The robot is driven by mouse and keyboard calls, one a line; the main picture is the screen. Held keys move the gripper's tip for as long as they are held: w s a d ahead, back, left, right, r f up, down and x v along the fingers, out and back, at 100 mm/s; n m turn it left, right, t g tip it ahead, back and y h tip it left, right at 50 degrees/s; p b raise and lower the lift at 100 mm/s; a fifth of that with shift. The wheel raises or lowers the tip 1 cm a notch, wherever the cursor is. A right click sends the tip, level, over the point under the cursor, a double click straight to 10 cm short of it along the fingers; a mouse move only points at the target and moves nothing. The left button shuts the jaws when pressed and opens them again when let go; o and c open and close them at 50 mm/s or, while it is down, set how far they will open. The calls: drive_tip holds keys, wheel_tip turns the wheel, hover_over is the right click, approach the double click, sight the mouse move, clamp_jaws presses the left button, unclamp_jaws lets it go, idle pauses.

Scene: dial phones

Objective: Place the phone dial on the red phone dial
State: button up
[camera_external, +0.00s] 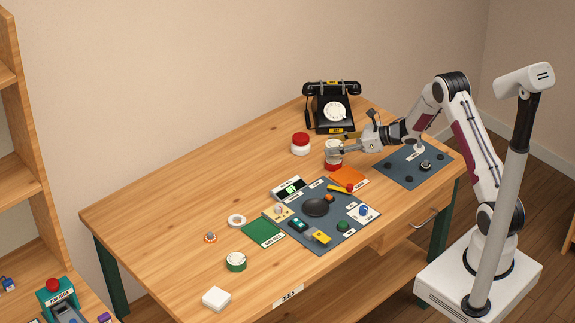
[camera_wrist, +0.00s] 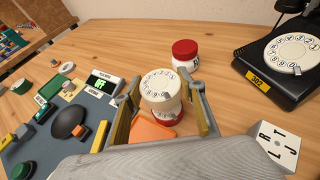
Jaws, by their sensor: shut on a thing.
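My gripper (camera_external: 334,151) is shut on a white, round phone dial (camera_wrist: 160,86) with a ring of finger holes on top. In the wrist view the two fingers (camera_wrist: 162,98) stand on either side of it. A red round piece (camera_wrist: 168,117), which may be the red phone dial, shows directly beneath the held dial. I cannot tell whether the two touch. In the external view the held dial and the red piece look like one upright stack. A second round piece, with a red top and white body (camera_external: 300,143), stands to the left; the wrist view shows it behind the held dial (camera_wrist: 185,52).
A black phone (camera_external: 335,112) with a white dial stands at the back. An orange sheet (camera_external: 348,178) lies close in front of the stack. A grey-blue mat (camera_external: 322,238) holds several small objects; another dark mat (camera_external: 405,178) lies right. The table's left part (camera_external: 150,200) is clear.

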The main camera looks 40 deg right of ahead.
sight(333, 160)
drive_tip(key=shift+f, duration=1.7)
drive_tip(key=shift+f, duration=0.1)
drive_tip(key=o, duration=1.2)
drive_tip(key=shift+s+d+r, duration=0.3)
drive_tip(key=shift+s+r, duration=0.05)
drive_tip(key=v, duration=1.1)
